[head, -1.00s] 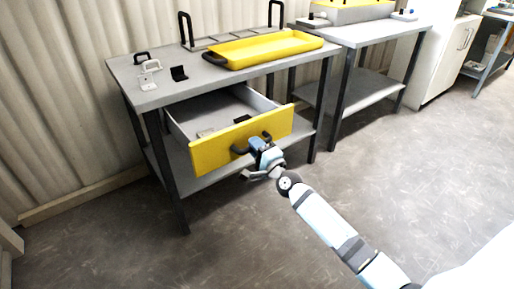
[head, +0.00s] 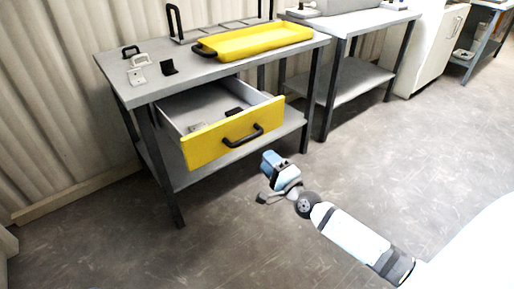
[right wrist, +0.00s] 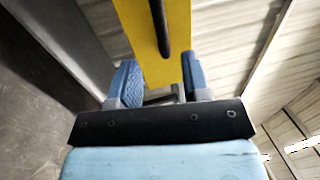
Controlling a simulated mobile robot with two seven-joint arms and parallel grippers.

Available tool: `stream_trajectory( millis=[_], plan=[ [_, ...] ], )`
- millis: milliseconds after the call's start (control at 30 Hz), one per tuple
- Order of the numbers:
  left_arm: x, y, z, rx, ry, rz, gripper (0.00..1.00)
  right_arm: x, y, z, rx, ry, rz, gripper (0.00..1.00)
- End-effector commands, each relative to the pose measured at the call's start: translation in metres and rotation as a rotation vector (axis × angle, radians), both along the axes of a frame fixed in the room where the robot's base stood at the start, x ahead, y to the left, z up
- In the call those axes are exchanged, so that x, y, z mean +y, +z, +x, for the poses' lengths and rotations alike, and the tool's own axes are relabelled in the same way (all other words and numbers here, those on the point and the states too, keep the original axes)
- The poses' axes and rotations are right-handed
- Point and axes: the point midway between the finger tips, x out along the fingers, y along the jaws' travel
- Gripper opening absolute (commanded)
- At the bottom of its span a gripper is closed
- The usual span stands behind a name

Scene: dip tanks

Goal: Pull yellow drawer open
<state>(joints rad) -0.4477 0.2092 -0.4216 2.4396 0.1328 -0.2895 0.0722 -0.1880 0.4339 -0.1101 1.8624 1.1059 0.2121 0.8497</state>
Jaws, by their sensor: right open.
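The yellow drawer (head: 208,146) stands pulled out of the grey workbench, its inside showing with a few small dark and grey pieces in it. Its black bar handle (head: 243,137) is on the yellow front. My right gripper (head: 270,163) is in front of the drawer and below the handle, apart from it. In the right wrist view the two blue fingers (right wrist: 160,84) are spread and empty, with the yellow front (right wrist: 176,60) and the black handle (right wrist: 159,25) beyond them. My left gripper is not in view.
The workbench top (head: 150,88) holds a yellow tray (head: 255,42), a rack and small brackets (head: 137,68). A lower shelf (head: 190,177) runs under the drawer. A second bench (head: 345,24) and a white cabinet (head: 435,50) stand to the right. The floor in front is clear.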

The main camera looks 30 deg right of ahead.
Motion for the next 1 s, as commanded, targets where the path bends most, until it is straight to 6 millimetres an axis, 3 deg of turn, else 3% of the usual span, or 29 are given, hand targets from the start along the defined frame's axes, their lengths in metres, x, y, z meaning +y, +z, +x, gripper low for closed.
stream_trajectory(
  millis=[100,267,833,933,1000],
  plan=[
    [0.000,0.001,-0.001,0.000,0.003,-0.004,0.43,-0.001,-0.003,-0.018,0.002,0.001,-0.002,0.44],
    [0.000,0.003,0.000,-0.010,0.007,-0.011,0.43,-0.002,-0.005,-0.029,0.000,0.001,0.000,0.44],
    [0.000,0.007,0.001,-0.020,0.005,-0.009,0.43,-0.002,-0.006,-0.030,-0.001,0.001,-0.001,0.44],
    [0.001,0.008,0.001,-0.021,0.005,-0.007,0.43,0.009,-0.003,-0.034,-0.005,0.015,-0.035,0.44],
    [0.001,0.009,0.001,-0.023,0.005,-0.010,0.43,0.032,0.002,-0.042,-0.011,0.045,-0.103,0.44]
  ],
)
